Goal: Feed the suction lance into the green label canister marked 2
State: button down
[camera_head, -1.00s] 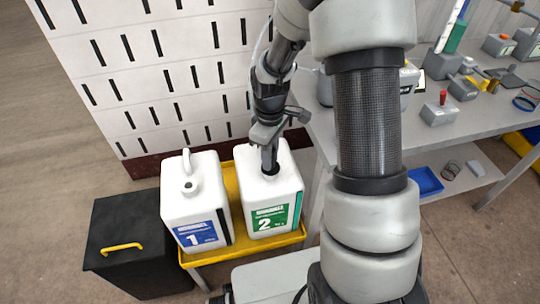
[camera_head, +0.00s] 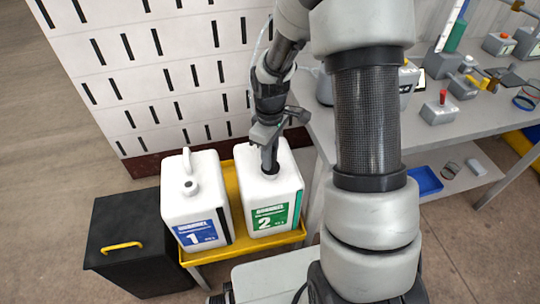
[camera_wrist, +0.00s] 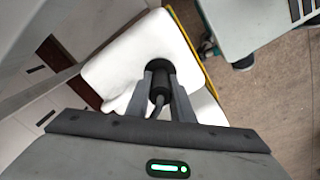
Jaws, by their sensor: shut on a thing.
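The white canister with the green label marked 2 (camera_head: 268,190) stands upright on the yellow tray (camera_head: 290,240). My gripper (camera_head: 268,130) is above its top opening, shut on the dark suction lance (camera_head: 269,158). The lance's lower end is at the opening and seems to go into it; the part inside is hidden. In the wrist view the fingers (camera_wrist: 158,88) close around the lance (camera_wrist: 159,97), over the dark opening on the white canister top (camera_wrist: 125,62). A thin pale hose runs up from near my gripper.
A white canister with a blue label marked 1 (camera_head: 196,202) stands close on the left. A black bin with a yellow handle (camera_head: 125,240) is further left. A white slotted panel (camera_head: 150,80) is behind. A grey bench (camera_head: 430,140) with several devices is at right.

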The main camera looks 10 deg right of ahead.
jog(key=c, duration=1.5)
grip_release()
jog(key=shift+r+p, duration=1.9)
jog(key=shift+r, duration=6.8)
jog(key=s+r+m+t, duration=0.3)
jog(key=s+r+m, duration=0.2)
jog(key=s+r, duration=0.3)
jog(key=s+r+m+t, duration=0.3)
jog(key=s+r+m, duration=0.25)
jog(key=s, duration=0.55)
jog(key=shift+n, duration=0.45)
jog(key=r+p, duration=1.5)
jog(key=shift+w+r, duration=0.15)
jog(key=shift+w, duration=0.1)
